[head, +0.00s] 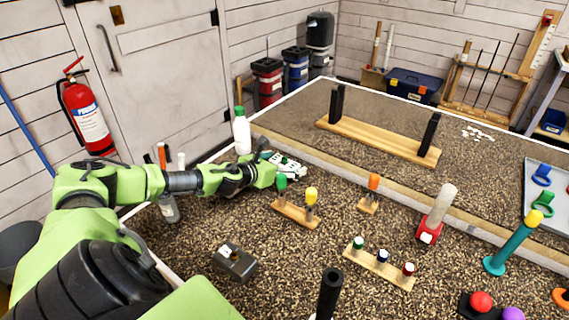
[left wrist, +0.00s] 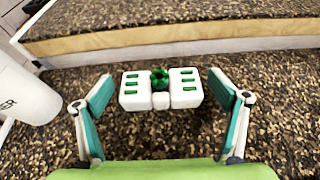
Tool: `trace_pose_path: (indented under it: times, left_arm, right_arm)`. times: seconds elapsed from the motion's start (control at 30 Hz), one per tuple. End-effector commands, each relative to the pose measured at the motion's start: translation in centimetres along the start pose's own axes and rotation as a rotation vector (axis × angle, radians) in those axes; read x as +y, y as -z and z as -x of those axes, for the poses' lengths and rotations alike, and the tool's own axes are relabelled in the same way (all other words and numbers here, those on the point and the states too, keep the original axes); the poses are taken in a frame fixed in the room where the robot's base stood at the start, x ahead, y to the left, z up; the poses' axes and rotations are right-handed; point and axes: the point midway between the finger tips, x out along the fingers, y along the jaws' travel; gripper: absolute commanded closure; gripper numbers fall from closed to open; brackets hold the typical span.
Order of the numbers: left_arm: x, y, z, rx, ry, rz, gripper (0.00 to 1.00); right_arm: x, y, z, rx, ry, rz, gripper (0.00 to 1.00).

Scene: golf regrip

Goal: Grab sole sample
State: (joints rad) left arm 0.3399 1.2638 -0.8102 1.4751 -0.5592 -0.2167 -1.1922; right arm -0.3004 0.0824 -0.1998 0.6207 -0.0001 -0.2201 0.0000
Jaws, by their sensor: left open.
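The left gripper (left wrist: 158,82) is open, with its white and teal fingers spread to either side of a white piece with green slots and a green knob in its middle, which looks like the sole sample (left wrist: 188,88). The piece sits between the fingertips, with a visible gap on each side. In the head view the left gripper (head: 287,163) reaches in from the left, low over the gravel by the wooden edge board. There the sample is hard to tell from the fingers. The right gripper is not in view.
A white bottle with a green cap (head: 242,133) stands close beside the left gripper; a white cylinder (left wrist: 25,95) shows at left in the wrist view. A wooden block with green and yellow-topped tools (head: 297,213) is just in front. A grey box (head: 235,262) lies nearer.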

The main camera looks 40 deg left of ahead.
Motion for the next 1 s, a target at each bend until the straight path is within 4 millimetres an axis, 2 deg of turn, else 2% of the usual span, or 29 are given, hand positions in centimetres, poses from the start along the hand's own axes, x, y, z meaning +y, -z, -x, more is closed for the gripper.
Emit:
trace_pose_path:
  times: [0.23, 0.27, 0.4, 0.43, 0.77, 0.87, 1.0]
  left_arm:
    - [0.0, 0.0, -0.2, 0.0, 0.001, -0.001, 0.11]
    - [0.0, 0.0, -0.2, 0.0, 0.001, -0.001, 0.16]
    - [0.0, 0.0, -0.2, 0.0, 0.0, 0.0, 0.53]
    - [0.0, 0.0, -0.2, 0.0, 0.0, 0.0, 0.54]
    - [0.0, -0.6, 0.0, -0.002, 0.0, -0.001, 0.54]
    - [0.1, -1.9, 0.5, -0.004, 0.0, -0.002, 0.54]
    - [0.1, -4.7, 1.7, -0.005, 0.0, -0.002, 0.54]
  right_arm:
    - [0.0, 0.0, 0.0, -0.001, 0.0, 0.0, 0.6]
    - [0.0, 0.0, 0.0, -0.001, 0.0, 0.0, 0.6]
    - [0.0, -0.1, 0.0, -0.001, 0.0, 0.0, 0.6]
    - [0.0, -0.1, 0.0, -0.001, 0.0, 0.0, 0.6]
    - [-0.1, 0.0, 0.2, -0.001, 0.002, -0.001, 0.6]
    - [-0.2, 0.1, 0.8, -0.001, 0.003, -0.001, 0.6]
    - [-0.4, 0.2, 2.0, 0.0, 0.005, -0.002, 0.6]
